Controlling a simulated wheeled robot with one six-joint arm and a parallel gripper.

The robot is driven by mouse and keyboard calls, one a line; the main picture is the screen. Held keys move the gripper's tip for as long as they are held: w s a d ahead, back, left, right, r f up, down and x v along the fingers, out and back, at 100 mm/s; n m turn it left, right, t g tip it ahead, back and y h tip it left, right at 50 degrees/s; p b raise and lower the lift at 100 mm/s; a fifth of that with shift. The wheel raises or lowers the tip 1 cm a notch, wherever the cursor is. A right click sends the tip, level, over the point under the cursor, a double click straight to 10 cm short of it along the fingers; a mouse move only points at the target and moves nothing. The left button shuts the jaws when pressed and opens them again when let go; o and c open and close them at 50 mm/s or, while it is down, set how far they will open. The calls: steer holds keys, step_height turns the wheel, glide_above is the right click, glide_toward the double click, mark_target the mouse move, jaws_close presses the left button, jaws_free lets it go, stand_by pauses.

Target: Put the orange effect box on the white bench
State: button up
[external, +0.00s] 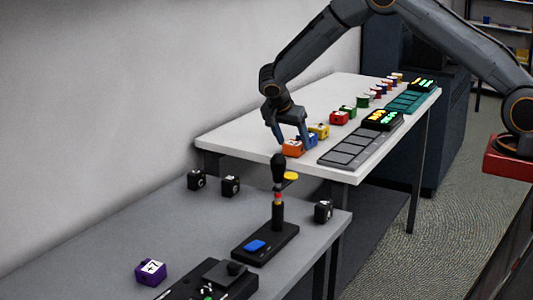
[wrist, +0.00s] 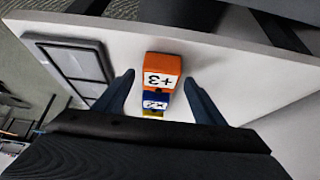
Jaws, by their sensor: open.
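The orange effect box (external: 292,149) sits on the white bench (external: 226,140), near its front edge. In the wrist view the orange box (wrist: 164,66) shows a white label reading +3 and lies just beyond and between my fingertips. My gripper (external: 291,136) is open and points down at the orange box; in the wrist view its two fingers (wrist: 160,88) stand apart on either side. I cannot tell whether they touch it. A blue box (wrist: 155,100) sits right behind the orange one.
A row of coloured boxes, with a yellow one (external: 319,131) and a red one (external: 339,118), runs back along the white bench. A grey pad panel (external: 350,148) lies to the right. The lower grey table (external: 120,235) holds black boxes (external: 230,185), a purple box (external: 150,271) and an upright joystick (external: 278,190).

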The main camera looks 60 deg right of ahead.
steer(key=b+v, duration=0.3)
steer(key=v, duration=0.8)
steer(key=s+a+f+n+y, duration=0.1)
steer(key=s+a+n+y, duration=0.1)
steer(key=s+n, duration=0.4)
steer(key=s+a+f+n+y, duration=0.1)
steer(key=s+a+n, duration=0.3)
steer(key=s, duration=1.3)
steer(key=s+a+f+n+y, duration=0.1)
steer(key=s+a+n+y, duration=0.2)
steer(key=s+n, duration=0.5)
steer(key=s, duration=0.4)
steer(key=shift+a+f+t, duration=0.25)
steer(key=shift+t, duration=0.15)
